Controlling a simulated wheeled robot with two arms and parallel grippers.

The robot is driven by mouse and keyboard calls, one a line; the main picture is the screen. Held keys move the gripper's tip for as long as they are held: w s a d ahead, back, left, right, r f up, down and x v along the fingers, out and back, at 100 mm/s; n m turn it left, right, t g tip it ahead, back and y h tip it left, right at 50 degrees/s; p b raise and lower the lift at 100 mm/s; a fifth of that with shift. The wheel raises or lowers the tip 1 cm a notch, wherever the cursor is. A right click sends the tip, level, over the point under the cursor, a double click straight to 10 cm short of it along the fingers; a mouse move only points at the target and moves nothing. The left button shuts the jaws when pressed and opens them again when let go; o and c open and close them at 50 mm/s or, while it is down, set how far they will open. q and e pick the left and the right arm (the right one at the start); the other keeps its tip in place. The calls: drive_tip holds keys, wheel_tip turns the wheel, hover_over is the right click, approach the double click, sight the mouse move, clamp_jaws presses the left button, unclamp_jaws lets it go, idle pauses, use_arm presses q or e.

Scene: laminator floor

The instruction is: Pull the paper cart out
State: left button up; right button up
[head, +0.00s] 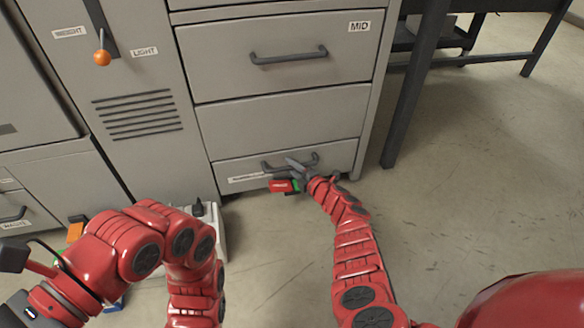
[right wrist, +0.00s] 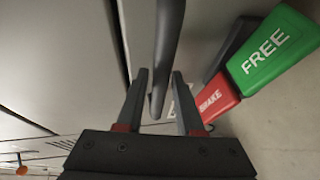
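The paper cart appears to be the low grey front panel (head: 235,170) at the foot of the cabinet, with a dark bar handle (head: 275,166) and a white label too small to read. My right gripper (head: 291,163) is at this handle. In the right wrist view the handle bar (right wrist: 168,45) runs between the two fingers of my right gripper (right wrist: 159,80), which stand open with gaps beside the bar. A red BRAKE pedal (right wrist: 212,98) and a green FREE pedal (right wrist: 268,52) sit beside the handle. My left arm is folded at lower left; its gripper is out of view.
Above are a plain panel and a drawer marked MID (head: 285,75) with its own handle. An orange-knobbed lever (head: 102,57) is on the left cabinet. A dark table leg (head: 408,100) stands to the right. A pale box (head: 213,215) sits near my left arm. Floor at right is clear.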

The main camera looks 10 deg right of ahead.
clamp_jaws()
idle(1.1)
